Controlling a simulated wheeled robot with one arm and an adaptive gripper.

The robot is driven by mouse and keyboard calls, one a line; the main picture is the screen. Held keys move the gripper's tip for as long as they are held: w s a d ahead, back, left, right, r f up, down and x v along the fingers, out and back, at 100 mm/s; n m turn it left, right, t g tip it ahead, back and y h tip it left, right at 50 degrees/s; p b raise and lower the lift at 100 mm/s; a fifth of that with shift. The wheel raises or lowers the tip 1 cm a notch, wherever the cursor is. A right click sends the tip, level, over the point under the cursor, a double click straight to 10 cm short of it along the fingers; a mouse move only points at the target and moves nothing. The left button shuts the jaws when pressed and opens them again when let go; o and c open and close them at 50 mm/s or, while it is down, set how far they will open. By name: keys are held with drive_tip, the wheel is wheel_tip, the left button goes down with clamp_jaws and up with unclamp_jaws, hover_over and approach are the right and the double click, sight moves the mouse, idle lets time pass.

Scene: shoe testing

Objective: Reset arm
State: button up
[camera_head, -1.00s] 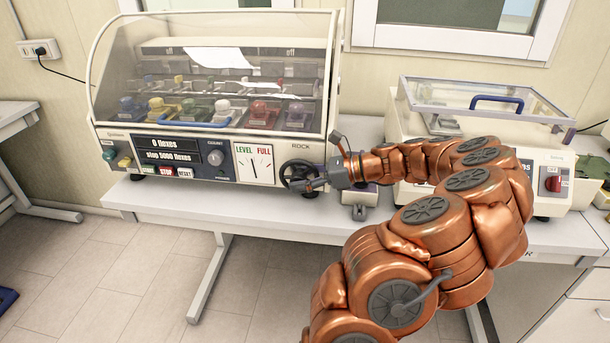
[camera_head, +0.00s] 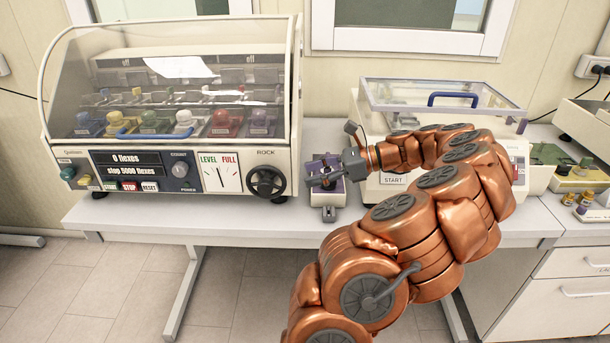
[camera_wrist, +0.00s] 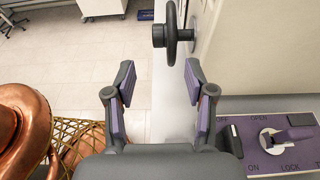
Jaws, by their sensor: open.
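My gripper (camera_head: 322,178) is open and empty in the head view, in front of a small purple-topped control box and to the right of the flex tester's black handwheel (camera_head: 267,182). In the wrist view my gripper (camera_wrist: 158,80) shows two spread fingers with purple pads and nothing between them. The handwheel (camera_wrist: 178,37) is beyond the fingertips there, apart from them. The purple control box (camera_wrist: 235,135) is at the right, with a lever and words such as ON, OPEN and LOCK. In the head view my gripper and wrist partly hide that box (camera_head: 328,196).
The flex tester (camera_head: 170,60) with its clear cover stands on the white table (camera_head: 240,226) at left. A second machine with a clear lid (camera_head: 435,95) stands behind my arm. A side bench with small jars (camera_head: 568,199) is at far right. Open floor (camera_head: 90,280) lies in front.

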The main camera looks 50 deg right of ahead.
idle(0.6)
drive_tip(key=w+a+r+n+g+y, duration=0.1)
drive_tip(key=w+a+n+g, duration=0.1)
drive_tip(key=a+n, duration=0.35)
drive_tip(key=w+a+r+n+g, duration=0.1)
drive_tip(key=w+a+n+g, duration=0.15)
drive_tip(key=a, duration=0.65)
drive_tip(key=w+a+r+n+g+y, duration=0.1)
drive_tip(key=w+a+r+n+g, duration=0.15)
drive_tip(key=a, duration=0.45)
drive_tip(key=s+a+f+n+g+h, duration=0.2)
drive_tip(key=s+a+n, duration=0.15)
drive_tip(key=a, duration=0.35)
drive_tip(key=s+a+f+n+g+h, duration=0.1)
drive_tip(key=s+a+n+g, duration=0.2)
drive_tip(key=a, duration=0.4)
drive_tip(key=s+a+f+n+h, duration=0.1)
drive_tip(key=s+f+n+h, duration=0.2)
drive_tip(key=s+n, duration=0.3)
drive_tip(key=s+a+f+n+g+h, duration=0.1)
drive_tip(key=s+f+n+h, duration=0.3)
drive_tip(key=s+n, duration=0.2)
drive_tip(key=shift+s+a+f+g, duration=0.2)
drive_tip(key=shift+s+g, duration=0.1)
drive_tip(key=shift+s, duration=0.8)
drive_tip(key=shift+c, duration=0.2)
